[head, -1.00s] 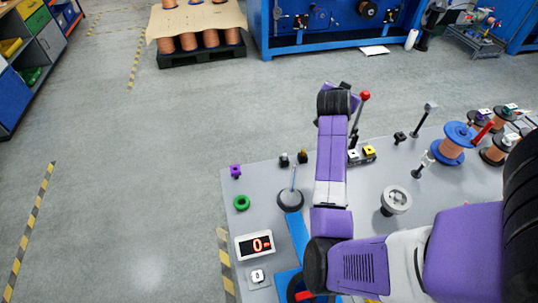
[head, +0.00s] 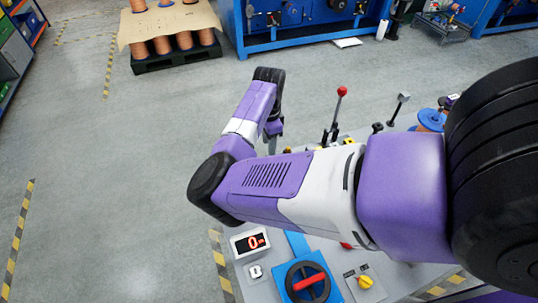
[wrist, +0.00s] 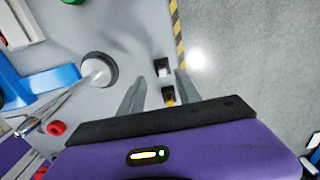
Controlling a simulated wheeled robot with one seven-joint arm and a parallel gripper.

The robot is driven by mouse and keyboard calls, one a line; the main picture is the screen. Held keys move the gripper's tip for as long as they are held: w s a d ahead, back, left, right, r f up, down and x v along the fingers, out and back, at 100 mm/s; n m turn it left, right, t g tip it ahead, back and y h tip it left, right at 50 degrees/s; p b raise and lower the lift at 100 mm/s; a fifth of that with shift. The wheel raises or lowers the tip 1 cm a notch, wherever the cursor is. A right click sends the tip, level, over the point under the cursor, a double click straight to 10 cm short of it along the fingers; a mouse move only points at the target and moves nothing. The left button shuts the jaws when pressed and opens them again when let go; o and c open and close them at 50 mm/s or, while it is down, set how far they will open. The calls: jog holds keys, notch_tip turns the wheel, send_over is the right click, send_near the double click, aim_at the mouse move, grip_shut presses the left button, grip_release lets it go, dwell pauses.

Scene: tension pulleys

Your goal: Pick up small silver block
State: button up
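The small silver block (wrist: 162,68) shows in the wrist view as a small dark piece with a pale grey face, on the grey table near its edge. My gripper (wrist: 161,77) is open, with its two grey fingers on either side of the view of this block and nothing held. How far the fingertips are above the block is hard to tell. In the head view my gripper (head: 272,138) points down at the table's far left edge, partly behind my arm. The silver block is hidden there.
A black block with a yellow top (wrist: 169,97) sits close to the silver one, nearer the palm. A round grey base with a rod (wrist: 99,71) stands left of the fingers. A red-knobbed lever (head: 341,93) rises to the right in the head view.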

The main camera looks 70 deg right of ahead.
aim_at(288, 151)
jog(key=shift+d+f+p, duration=0.2)
jog(key=shift+f+p, duration=0.35)
jog(key=shift+f, duration=2.1)
grip_shut()
